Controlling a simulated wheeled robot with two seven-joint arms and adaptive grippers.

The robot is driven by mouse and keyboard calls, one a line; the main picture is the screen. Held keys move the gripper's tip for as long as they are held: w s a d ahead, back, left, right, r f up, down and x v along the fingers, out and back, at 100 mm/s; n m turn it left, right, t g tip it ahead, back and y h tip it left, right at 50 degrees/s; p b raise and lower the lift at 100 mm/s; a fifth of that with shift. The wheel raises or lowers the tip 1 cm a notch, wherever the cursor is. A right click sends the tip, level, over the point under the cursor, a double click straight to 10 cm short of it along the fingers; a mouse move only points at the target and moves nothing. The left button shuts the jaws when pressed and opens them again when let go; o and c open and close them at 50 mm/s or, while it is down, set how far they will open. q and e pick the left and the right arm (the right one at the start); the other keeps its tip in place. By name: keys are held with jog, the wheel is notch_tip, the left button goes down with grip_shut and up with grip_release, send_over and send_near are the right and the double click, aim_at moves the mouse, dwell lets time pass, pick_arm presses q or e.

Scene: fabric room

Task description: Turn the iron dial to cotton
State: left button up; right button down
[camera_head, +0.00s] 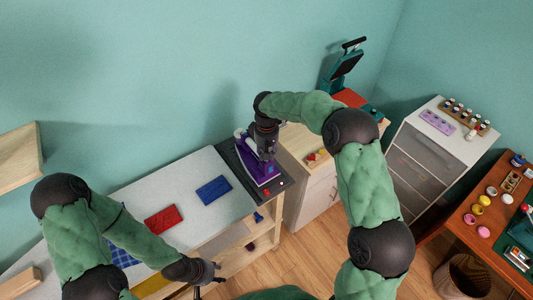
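The purple iron (268,172) sits on a dark pad (236,158) at the right end of the grey ironing surface. Its dial cannot be made out at this size. My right gripper (264,150) points down over the iron and hides part of it. Whether it touches the iron, and whether its fingers are open or shut, I cannot tell. My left gripper (205,282) hangs at the front edge of the ironing table, away from the iron. Its fingers are partly cut off or blurred by the view, so their opening is unclear.
A blue cloth (213,190), a red cloth (163,219) and a checked blue cloth (122,254) lie on the ironing surface (185,182). A heat press (345,65) stands behind my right arm. A white drawer unit (432,150) and a brown table (460,218) are at right.

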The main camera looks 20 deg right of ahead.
jog(key=m, duration=0.4)
jog(key=shift+m+b, duration=0.3)
jog(key=m, duration=0.4)
jog(key=shift+m+b, duration=0.3)
jog(key=shift+b, duration=0.05)
jog(key=m, duration=0.4)
jog(key=shift+m+b, duration=0.3)
jog(key=shift+b, duration=0.05)
jog(key=m, duration=0.4)
jog(key=shift+m+b, duration=0.3)
jog(key=shift+m, duration=0.1)
jog(key=c, duration=0.9)
grip_release()
notch_tip(320, 180, up, 12)
